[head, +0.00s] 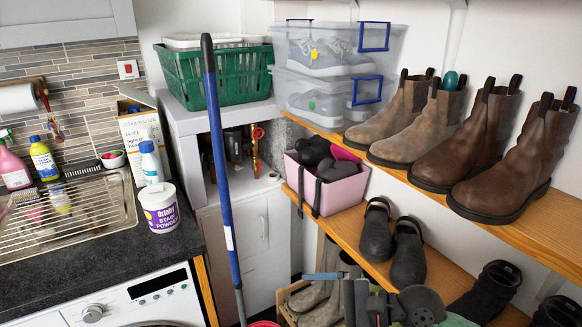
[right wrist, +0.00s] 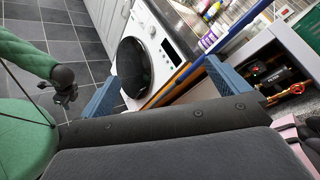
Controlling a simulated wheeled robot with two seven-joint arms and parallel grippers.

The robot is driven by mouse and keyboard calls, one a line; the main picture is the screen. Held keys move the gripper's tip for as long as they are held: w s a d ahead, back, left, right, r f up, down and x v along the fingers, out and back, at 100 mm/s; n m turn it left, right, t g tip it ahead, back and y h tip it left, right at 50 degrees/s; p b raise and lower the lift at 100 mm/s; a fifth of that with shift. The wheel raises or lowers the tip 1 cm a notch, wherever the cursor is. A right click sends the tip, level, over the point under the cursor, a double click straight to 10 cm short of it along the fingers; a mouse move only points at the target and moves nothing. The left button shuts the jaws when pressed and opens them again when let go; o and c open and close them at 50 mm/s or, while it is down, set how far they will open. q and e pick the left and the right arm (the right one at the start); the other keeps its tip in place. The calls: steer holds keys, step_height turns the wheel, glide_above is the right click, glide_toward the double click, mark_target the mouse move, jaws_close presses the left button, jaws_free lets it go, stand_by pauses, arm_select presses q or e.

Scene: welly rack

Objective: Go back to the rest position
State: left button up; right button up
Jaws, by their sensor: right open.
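My right gripper (right wrist: 162,78) shows its two blue fingers wide apart in the right wrist view, with nothing between them. In the head view part of it, a blue finger and dark body, shows at the bottom, in front of a low wooden rack (head: 283,300) holding boots. Its fingertips are partly hard to make out there. My left gripper is not seen in the head view. Tan ankle boots (head: 412,130) and brown ankle boots (head: 520,150) stand upright on the upper shelf. A teal object (head: 450,80) shows at one tan boot's opening.
Dark clogs (head: 408,255) and a pink bin (head: 332,192) sit on the lower shelf (head: 440,268). Black boots (head: 488,290) are at lower right. A blue pole (head: 222,170) stands before the white cabinet. A washing machine (head: 150,298) and counter are left.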

step_height(320, 180, up, 7)
steer(key=w+m+t+y, duration=0.1)
steer(key=m+t+y, duration=0.35)
steer(key=m, duration=0.55)
steer(key=w+d+r+m+t+h, duration=0.1)
steer(key=w+d+m+t+h, duration=0.4)
steer(key=m+t, duration=0.8)
steer(key=d+f+m+g+h, duration=0.1)
steer(key=d+f+m+h, duration=0.6)
steer(key=m, duration=0.5)
steer(key=d+f+m+g+h, duration=0.2)
steer(key=d+f+m+h, duration=0.35)
steer(key=m+h, duration=0.45)
steer(key=s+d+f+m+g, duration=0.1)
steer(key=s+f+m+g, duration=0.6)
steer(key=f, duration=0.5)
steer(key=s+a+f+m+g+y, duration=0.3)
steer(key=s+f+m+g, duration=0.4)
steer(key=s+f, duration=0.5)
steer(key=s+a+f+g, duration=0.1)
steer(key=s+a+f, duration=0.1)
steer(key=f, duration=1.2)
steer(key=s+a+f+g, duration=0.1)
steer(key=s+a+f, duration=0.1)
steer(key=f, duration=1.2)
steer(key=shift+s, duration=0.4)
steer(key=shift+a, duration=0.1)
